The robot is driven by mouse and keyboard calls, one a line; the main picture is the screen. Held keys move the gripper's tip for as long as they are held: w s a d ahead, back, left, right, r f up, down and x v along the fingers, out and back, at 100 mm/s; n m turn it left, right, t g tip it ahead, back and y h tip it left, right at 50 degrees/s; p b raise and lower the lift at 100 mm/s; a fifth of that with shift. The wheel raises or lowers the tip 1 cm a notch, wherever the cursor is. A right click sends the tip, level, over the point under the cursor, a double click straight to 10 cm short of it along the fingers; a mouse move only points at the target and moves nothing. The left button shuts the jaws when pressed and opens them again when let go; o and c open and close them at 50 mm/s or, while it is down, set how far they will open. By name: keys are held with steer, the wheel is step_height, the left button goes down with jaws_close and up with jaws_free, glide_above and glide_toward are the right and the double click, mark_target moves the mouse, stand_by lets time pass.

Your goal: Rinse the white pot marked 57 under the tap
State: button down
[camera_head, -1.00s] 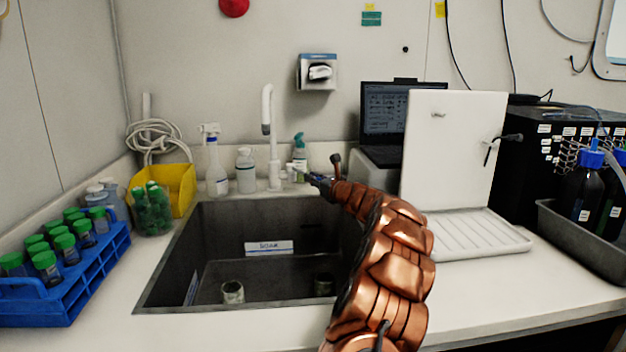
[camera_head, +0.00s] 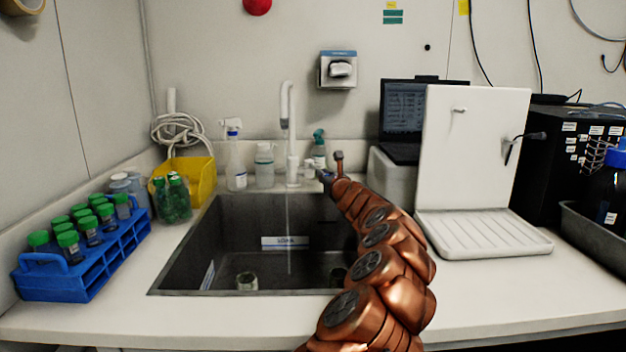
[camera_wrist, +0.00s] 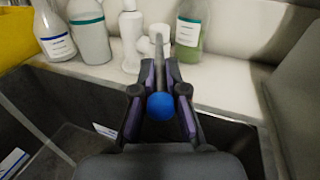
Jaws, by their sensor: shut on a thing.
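A small pale pot (camera_head: 247,280) stands upright on the sink floor under the tap, left of the water. Its marking is too small to read. The white tap (camera_head: 292,168) stands behind the sink, and a thin stream of water (camera_head: 288,235) falls from its spout. My gripper (camera_head: 326,177) is at the sink's back right edge, beside the tap. In the wrist view, my gripper (camera_wrist: 160,85) is shut on the tap's grey lever, which ends in a blue ball (camera_wrist: 160,106). The tap's base (camera_wrist: 131,40) shows just beyond.
Bottles (camera_head: 236,165) line the back ledge. A blue tube rack (camera_head: 85,260) stands left, a white drying rack (camera_head: 480,235) right.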

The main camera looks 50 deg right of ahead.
steer(key=shift+w+a+r, duration=0.1)
steer(key=shift+a+r, duration=0.05)
steer(key=c, duration=1.2)
jaws_free()
steer(key=shift+s, duration=0.2)
steer(key=shift+s+a, duration=0.1)
steer(key=shift+s, duration=0.3)
steer(key=v, duration=1.1)
